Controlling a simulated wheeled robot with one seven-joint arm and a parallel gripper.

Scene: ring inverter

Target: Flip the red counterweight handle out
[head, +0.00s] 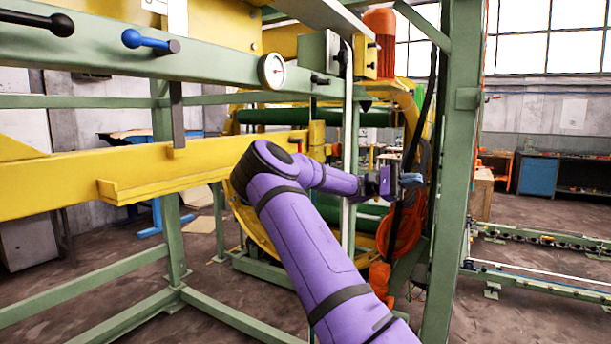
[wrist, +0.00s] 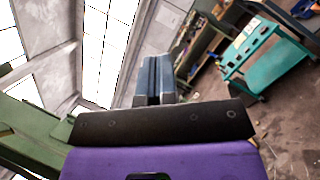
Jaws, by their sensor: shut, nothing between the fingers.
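My purple arm reaches across the middle of the head view. My gripper (head: 411,180) is at its end, in front of the yellow ring and a hanging dark cable. In the wrist view its fingers (wrist: 155,77) are together, with nothing seen between them. The handles seen clearly are a black-knobbed one (head: 61,25) and a blue-knobbed one (head: 131,39), both on the green beam at upper left.
A green post (head: 452,190) stands just right of my gripper. Orange coiled hose (head: 402,232) hangs below it. A yellow beam (head: 60,185) and green frame bars fill the left. A round gauge (head: 272,70) sits on the upper beam.

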